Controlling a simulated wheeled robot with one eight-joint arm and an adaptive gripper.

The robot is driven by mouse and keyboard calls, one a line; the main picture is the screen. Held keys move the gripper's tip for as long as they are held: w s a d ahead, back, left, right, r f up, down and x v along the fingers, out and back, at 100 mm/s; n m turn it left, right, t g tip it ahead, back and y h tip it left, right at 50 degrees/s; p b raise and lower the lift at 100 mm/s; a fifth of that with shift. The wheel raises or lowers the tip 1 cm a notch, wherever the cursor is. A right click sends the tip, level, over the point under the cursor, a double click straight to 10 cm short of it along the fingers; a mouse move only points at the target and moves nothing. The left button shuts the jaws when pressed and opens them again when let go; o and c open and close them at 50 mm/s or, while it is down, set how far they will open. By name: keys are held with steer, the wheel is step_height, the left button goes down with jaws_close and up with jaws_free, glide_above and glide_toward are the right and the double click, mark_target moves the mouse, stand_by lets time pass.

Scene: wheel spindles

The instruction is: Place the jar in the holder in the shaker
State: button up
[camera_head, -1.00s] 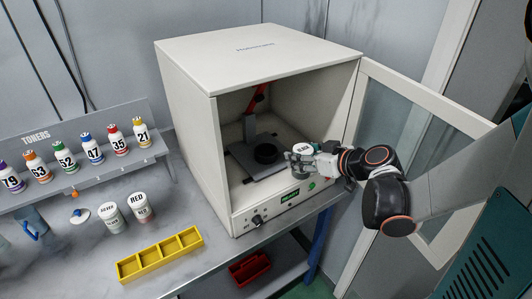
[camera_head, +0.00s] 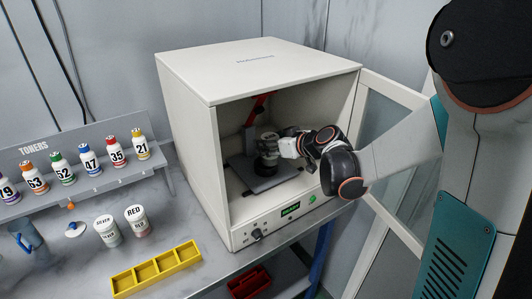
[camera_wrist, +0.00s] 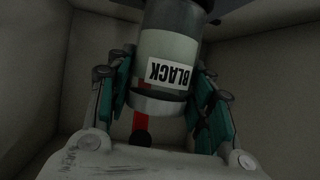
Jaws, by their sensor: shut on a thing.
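The shaker (camera_head: 262,66) is a white box on the bench with its glass door (camera_head: 395,150) open to the right. Inside it, the black round holder (camera_head: 265,167) sits on a grey plate. My gripper (camera_head: 277,146) reaches in through the front opening. The wrist view shows the jar (camera_wrist: 165,55) between my finger pads, with an upside-down label reading BLACK. Whether the jar touches the holder cannot be told.
Silver (camera_head: 107,231) and red (camera_head: 137,221) jars stand on the bench left of the shaker, near a yellow tray (camera_head: 156,268). A rack (camera_head: 90,170) holds several toner bottles. A red clamp arm (camera_head: 257,108) rises behind the holder.

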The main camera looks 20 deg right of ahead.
steer(key=shift+w+a, duration=0.4)
steer(key=shift+w, duration=0.35)
step_height(320, 180, down, 4)
steer(key=shift+w+r+b, duration=0.15)
steer(key=shift+r+b, duration=0.05)
steer(key=shift+b, duration=0.75)
steer(key=shift+r, duration=0.1)
steer(key=o, duration=1.2)
steer(key=shift+o, duration=0.2)
